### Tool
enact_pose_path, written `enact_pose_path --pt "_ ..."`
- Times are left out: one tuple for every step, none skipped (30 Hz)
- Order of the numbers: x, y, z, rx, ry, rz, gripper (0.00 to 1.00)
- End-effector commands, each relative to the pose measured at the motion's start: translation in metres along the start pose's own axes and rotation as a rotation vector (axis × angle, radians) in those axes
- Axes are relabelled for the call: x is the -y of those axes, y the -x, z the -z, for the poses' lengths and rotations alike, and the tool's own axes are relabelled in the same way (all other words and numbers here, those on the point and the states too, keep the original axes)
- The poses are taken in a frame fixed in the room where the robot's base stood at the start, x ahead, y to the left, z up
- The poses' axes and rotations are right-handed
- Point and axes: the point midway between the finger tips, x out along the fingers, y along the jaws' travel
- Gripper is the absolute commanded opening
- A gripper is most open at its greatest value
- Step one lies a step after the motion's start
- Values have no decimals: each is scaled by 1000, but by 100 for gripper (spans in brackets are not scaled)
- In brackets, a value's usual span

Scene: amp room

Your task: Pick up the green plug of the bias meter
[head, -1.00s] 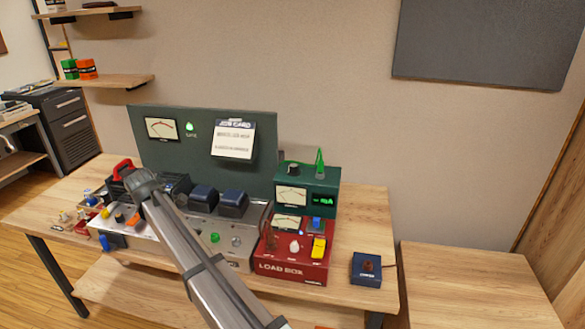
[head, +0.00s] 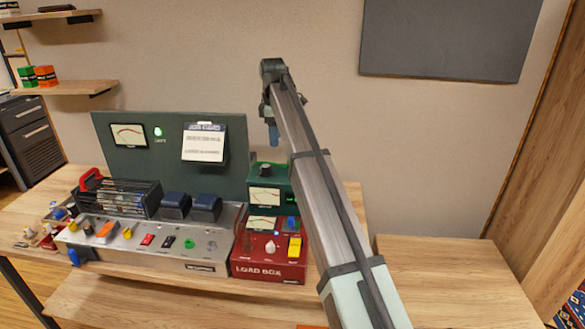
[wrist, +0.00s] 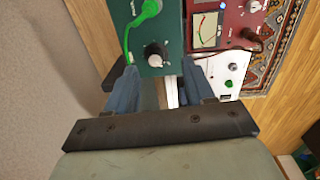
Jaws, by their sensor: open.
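The bias meter is a dark green box (head: 265,197) behind the red load box in the head view. In the wrist view its top (wrist: 170,28) carries a black knob (wrist: 155,52) and the green plug (wrist: 150,8) at the upper edge, with a green cable curving down from it. In the head view my arm covers the spot where the plug stood. My gripper (head: 274,139) hangs above the bias meter, blue fingers pointing down. In the wrist view my gripper (wrist: 160,86) has its fingers apart, with the plug beyond them and nothing held.
The red load box (head: 268,270) and a grey amp chassis (head: 205,266) stand close by on the workbench. A dark green panel with a job card (head: 203,145) rises behind. The wooden surface at right (head: 440,275) is clear.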

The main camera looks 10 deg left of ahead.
Motion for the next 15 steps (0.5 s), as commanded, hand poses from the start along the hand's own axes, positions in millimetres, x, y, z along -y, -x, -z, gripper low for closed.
enact_pose_path --pt "-5 9 -17 -3 -15 12 53" --pt "-6 13 -24 -3 -20 19 53" --pt "-8 17 -32 -4 -27 27 53" --pt "-8 19 -38 -4 -31 32 53" --pt "-9 21 -42 -5 -34 36 53" --pt "-9 23 -47 -5 -37 42 53" --pt "-9 24 -49 -5 -39 44 53" --pt "-9 24 -51 -5 -40 46 53" --pt "-9 23 -52 -6 -41 48 53" --pt "-9 22 -53 -6 -41 49 53" --pt "-9 21 -53 -6 -41 49 53" --pt "-8 18 -53 -6 -41 49 53" --pt "-8 15 -53 -5 -41 49 53" --pt "-8 11 -53 -5 -41 49 53" --pt "-7 6 -53 -5 -41 49 53"
